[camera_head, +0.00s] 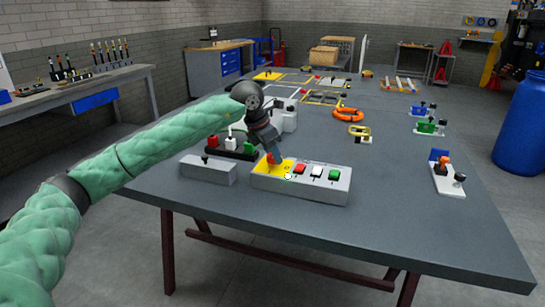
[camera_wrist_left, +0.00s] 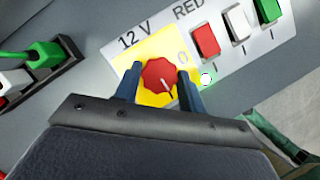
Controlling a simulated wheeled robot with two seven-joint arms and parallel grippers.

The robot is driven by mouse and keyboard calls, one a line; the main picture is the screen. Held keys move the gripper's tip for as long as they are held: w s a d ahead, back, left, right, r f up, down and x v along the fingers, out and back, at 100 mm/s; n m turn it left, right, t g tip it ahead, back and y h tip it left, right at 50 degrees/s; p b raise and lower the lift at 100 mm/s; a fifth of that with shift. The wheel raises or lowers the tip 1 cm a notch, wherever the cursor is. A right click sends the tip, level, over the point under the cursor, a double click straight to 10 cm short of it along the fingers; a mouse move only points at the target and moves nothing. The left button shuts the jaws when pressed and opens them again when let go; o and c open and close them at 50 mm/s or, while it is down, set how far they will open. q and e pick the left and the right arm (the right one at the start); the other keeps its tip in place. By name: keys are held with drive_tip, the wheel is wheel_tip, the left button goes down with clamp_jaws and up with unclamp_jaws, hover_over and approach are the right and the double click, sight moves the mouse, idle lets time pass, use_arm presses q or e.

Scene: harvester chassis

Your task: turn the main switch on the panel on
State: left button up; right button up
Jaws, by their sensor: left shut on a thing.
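The panel (camera_head: 320,187) is a grey box near the front of the table, with a yellow plate (camera_wrist_left: 128,58) at its left end. The main switch is a red round knob (camera_wrist_left: 157,74) on this plate, below the marking "12 V". A white line on the knob points down and slightly right in the left wrist view; a "0" is printed up and right of it. My left gripper (camera_head: 273,157) comes down over the plate, and its blue fingers (camera_wrist_left: 159,79) are shut on the knob from both sides. My right gripper is not in view.
Red (camera_wrist_left: 205,40), white (camera_wrist_left: 238,22) and green (camera_wrist_left: 268,10) rocker switches sit beside the knob, with a small pale round spot (camera_wrist_left: 207,79) nearby. A grey block (camera_head: 208,171) and a black holder with coloured plugs (camera_head: 231,144) stand close left.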

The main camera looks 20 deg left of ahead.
use_arm(q)
drive_tip(key=shift+m, duration=0.4)
drive_tip(key=o, duration=1)
drive_tip(key=shift+a, duration=0.1)
drive_tip(key=shift+c, duration=0.2)
drive_tip(key=shift+r, duration=0.1)
drive_tip(key=v, duration=0.7)
drive_tip(key=shift+a+r+b, duration=0.2)
drive_tip(key=shift+r+b, duration=0.05)
drive_tip(key=shift+b, duration=0.15)
